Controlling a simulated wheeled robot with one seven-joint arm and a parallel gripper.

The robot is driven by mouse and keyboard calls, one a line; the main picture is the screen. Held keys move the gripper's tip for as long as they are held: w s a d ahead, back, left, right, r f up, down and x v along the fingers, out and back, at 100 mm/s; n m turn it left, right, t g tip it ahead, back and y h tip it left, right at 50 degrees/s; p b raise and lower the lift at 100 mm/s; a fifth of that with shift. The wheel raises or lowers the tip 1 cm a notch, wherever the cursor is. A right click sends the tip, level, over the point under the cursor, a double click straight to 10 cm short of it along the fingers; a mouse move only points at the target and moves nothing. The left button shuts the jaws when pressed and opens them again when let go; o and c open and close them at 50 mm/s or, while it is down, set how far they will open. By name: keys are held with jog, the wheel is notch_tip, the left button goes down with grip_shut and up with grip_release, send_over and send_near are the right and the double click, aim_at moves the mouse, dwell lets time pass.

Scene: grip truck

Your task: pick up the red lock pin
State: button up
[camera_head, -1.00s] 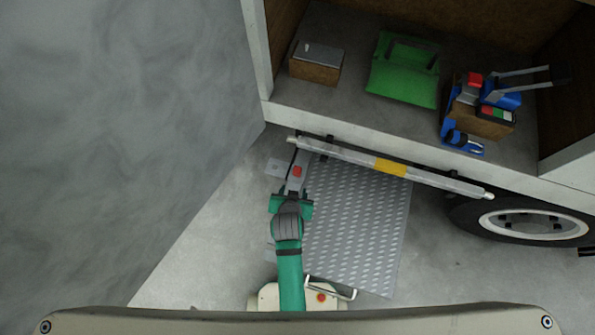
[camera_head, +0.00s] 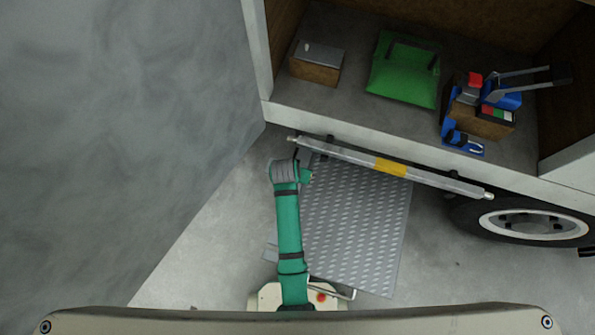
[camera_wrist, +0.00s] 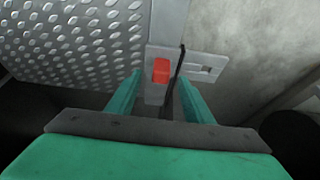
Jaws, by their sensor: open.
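The red lock pin (camera_wrist: 161,70) shows in the wrist view as a small red block on a grey metal bracket (camera_wrist: 208,66), beside the edge of the treadplate. A thin black strap or rod runs just to its right. My gripper (camera_wrist: 160,78) is open, with one green finger on each side of the red block in the picture. I cannot tell whether the fingers touch it or how far above it they are. In the head view my green arm and wrist (camera_head: 286,172) cover the pin and most of the gripper.
The treadplate platform (camera_head: 360,225) lies right of my arm. A grey bar (camera_head: 340,152) with a yellow band crosses in front of the truck bed. A wheel (camera_head: 525,222) stands at right, a grey wall (camera_head: 120,130) at left.

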jog(key=shift+w+x, duration=0.15)
jog(key=shift+x, duration=1.2)
jog(key=shift+w+x, duration=0.15)
jog(key=shift+x, duration=1.15)
jog(key=shift+r, duration=0.1)
jog(key=shift+c, duration=0.4)
jog(key=c, duration=1.1)
notch_tip(320, 180, up, 7)
jog(key=shift+r, duration=0.15)
jog(key=s+a, duration=0.3)
jog(key=s, duration=0.5)
jog(key=s+a, duration=0.3)
jog(key=s, duration=0.6)
jog(key=shift+d+r, duration=0.2)
jog(key=shift+r, duration=2.45)
